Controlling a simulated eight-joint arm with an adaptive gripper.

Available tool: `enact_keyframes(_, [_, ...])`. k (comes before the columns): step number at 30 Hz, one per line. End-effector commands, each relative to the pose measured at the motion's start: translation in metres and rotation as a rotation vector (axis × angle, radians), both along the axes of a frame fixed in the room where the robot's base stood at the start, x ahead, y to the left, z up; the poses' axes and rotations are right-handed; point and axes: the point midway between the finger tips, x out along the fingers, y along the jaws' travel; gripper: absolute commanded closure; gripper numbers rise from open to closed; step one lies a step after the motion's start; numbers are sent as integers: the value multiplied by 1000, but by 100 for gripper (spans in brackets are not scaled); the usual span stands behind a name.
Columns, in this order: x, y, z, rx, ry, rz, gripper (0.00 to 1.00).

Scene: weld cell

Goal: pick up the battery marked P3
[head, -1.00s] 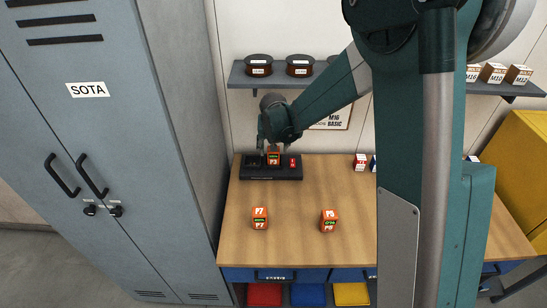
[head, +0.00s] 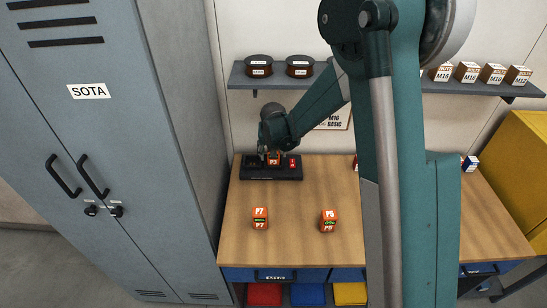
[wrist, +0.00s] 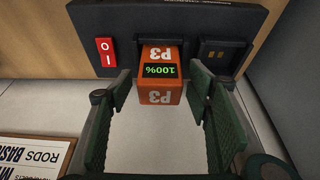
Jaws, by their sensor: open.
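The orange battery marked P3 (wrist: 158,75) sits in a slot of the black charger (wrist: 85,30), its small display reading 100% in green. In the head view P3 (head: 273,160) is partly hidden by my gripper, at the back left of the bench on the charger (head: 270,174). My gripper (wrist: 160,95) is open, with one finger on each side of P3 and visible gaps between. In the head view my gripper (head: 268,150) is right at the battery.
Batteries P7 (head: 260,218) and P6 (head: 328,221) stand on the wooden bench (head: 290,195) in front. The charger has a red switch (wrist: 106,51) and an empty slot (wrist: 222,55). The locker (head: 90,150) stands left, the shelf (head: 250,82) above.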

Motion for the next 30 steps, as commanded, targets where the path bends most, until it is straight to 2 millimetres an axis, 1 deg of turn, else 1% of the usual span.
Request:
enact_keyframes(18, [1,0,-2,0,0,0,50])
enact_keyframes(20, [1,0,-2,0,0,0,57])
enact_keyframes(26, [1,0,-2,0,0,0,83])
enact_keyframes(29, [1,0,-2,0,0,0,88])
enact_keyframes(30, [1,0,-2,0,0,0,88])
